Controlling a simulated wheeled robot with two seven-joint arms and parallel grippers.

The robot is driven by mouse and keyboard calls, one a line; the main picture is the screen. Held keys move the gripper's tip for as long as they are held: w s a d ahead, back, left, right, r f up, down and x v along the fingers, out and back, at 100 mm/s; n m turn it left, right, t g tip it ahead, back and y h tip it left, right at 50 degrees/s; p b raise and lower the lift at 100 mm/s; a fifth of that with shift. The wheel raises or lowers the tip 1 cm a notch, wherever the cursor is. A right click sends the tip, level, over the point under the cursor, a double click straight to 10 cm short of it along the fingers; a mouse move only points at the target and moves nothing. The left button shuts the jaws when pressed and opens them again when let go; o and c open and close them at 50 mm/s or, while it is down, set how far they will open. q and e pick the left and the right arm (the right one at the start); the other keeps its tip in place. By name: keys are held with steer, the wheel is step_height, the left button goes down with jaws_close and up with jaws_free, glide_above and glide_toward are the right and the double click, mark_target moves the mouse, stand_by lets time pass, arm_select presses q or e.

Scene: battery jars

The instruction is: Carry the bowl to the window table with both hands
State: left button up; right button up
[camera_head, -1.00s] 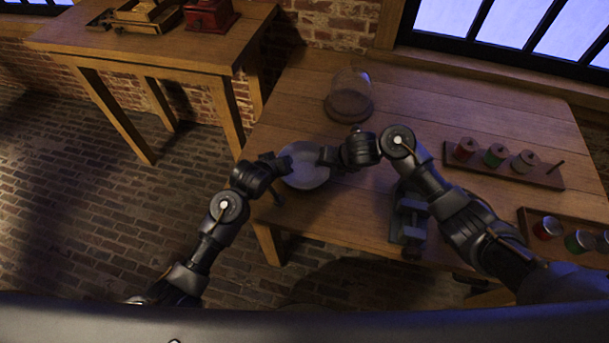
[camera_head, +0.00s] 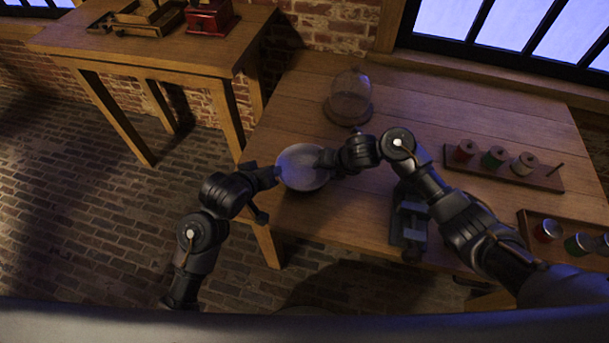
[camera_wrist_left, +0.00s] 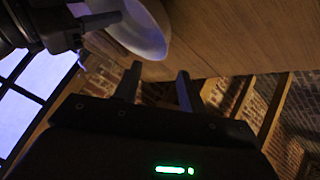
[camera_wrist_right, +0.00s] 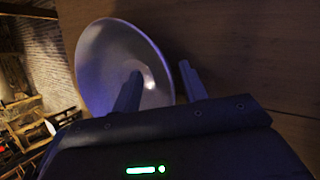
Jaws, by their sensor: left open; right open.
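A pale shallow bowl (camera_head: 301,167) sits near the left edge of the large wooden table (camera_head: 420,120) under the window. It also shows in the left wrist view (camera_wrist_left: 140,30) and the right wrist view (camera_wrist_right: 105,65). My right gripper (camera_head: 328,158) is open at the bowl's right side; in its wrist view one finger (camera_wrist_right: 130,92) is over the bowl's inside and the other is outside the rim. My left gripper (camera_head: 274,174) is open just left of the bowl, and its fingers (camera_wrist_left: 157,88) look clear of the rim. Whether the right fingers touch the bowl is unclear.
A glass dome on a wooden base (camera_head: 349,98) stands behind the bowl. A grey vise-like device (camera_head: 409,222) is beneath my right arm. Racks of spools (camera_head: 500,165) and jars (camera_head: 565,238) stand right. Another table (camera_head: 150,45) holds a red box (camera_head: 209,17).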

arm_select(q)
steer(key=shift+v, duration=0.75)
arm_select(e)
steer(key=v, duration=1.2)
arm_select(q)
steer(key=shift+f, duration=0.1)
